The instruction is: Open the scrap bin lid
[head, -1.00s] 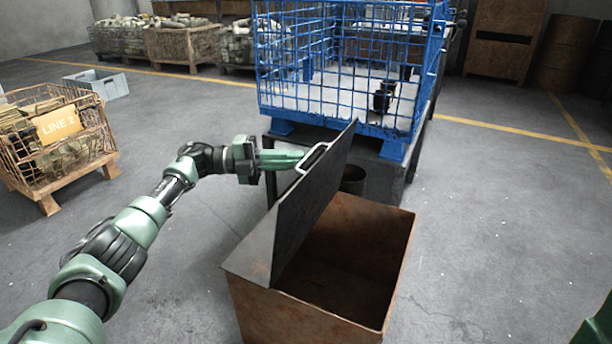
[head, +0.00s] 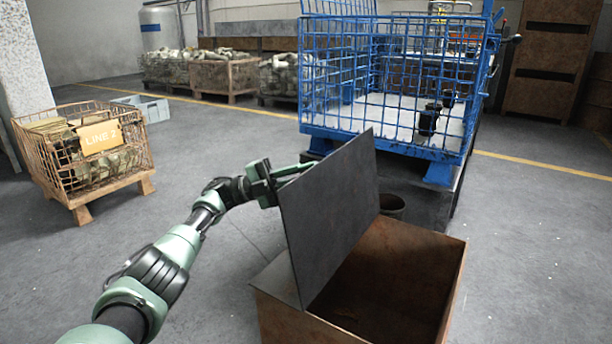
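The scrap bin (head: 352,332) is a rusty open-topped steel box at the lower right of centre. Its dark flat lid (head: 335,210) stands steeply up from the hinge line beside a fixed top plate (head: 278,280) on the left. The dark inside of the bin shows to the right of the lid. My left gripper (head: 292,171) is at the lid's upper left edge, on its outer side. Its fingertips are partly hidden behind the lid, and the lid's handle is hidden there too. I cannot see whether the fingers hold it. My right gripper is out of view.
A wire crate marked LINE 2 (head: 62,170) stands at the left. The floor between crate and bin is clear.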

